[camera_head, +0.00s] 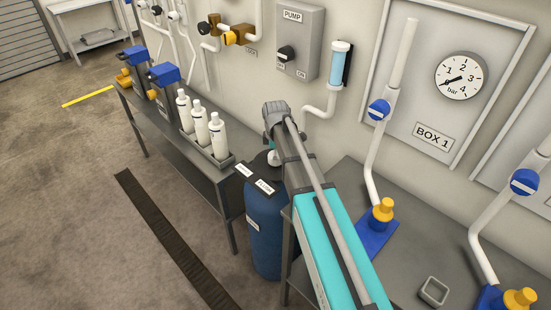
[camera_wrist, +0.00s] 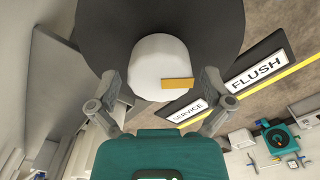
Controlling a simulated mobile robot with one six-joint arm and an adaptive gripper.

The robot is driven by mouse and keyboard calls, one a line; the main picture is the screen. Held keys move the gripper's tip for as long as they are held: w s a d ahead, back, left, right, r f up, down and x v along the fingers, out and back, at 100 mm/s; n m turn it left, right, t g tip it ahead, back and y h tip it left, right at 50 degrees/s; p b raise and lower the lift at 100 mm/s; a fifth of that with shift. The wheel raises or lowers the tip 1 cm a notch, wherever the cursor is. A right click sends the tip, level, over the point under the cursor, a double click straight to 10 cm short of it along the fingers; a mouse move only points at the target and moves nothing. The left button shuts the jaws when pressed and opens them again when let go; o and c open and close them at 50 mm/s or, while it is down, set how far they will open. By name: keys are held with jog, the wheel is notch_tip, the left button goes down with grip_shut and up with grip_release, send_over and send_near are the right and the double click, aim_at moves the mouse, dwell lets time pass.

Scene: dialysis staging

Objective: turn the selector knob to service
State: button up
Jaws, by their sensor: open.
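The selector knob (camera_wrist: 158,62) is white and rounded, with an orange pointer bar (camera_wrist: 178,84) on it, in the wrist view. The bar points to the right in the picture; I cannot tell exactly which label it lines up with. The SERVICE label (camera_wrist: 187,110) and the FLUSH label (camera_wrist: 257,66) are to the right of the knob. My gripper (camera_wrist: 160,88) is open, with one finger on each side of the knob; contact is not clear. In the head view, the knob (camera_head: 273,158) is partly hidden by my arm, on the black top of a blue tank (camera_head: 266,235).
A grey bench with white bottles (camera_head: 201,127) stands left of the tank. A bench on the right carries a small grey tray (camera_head: 433,291) and blue-based pipe fittings. A pump box (camera_head: 299,40) and gauge panel (camera_head: 447,90) are on the wall. Open floor lies left.

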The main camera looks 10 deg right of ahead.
dwell(0.3)
jog(key=c, duration=1)
jog(key=shift+o, duration=0.2)
jog(key=shift+m, duration=0.4)
jog(key=m, duration=1.6)
jog(key=shift+m, duration=0.4)
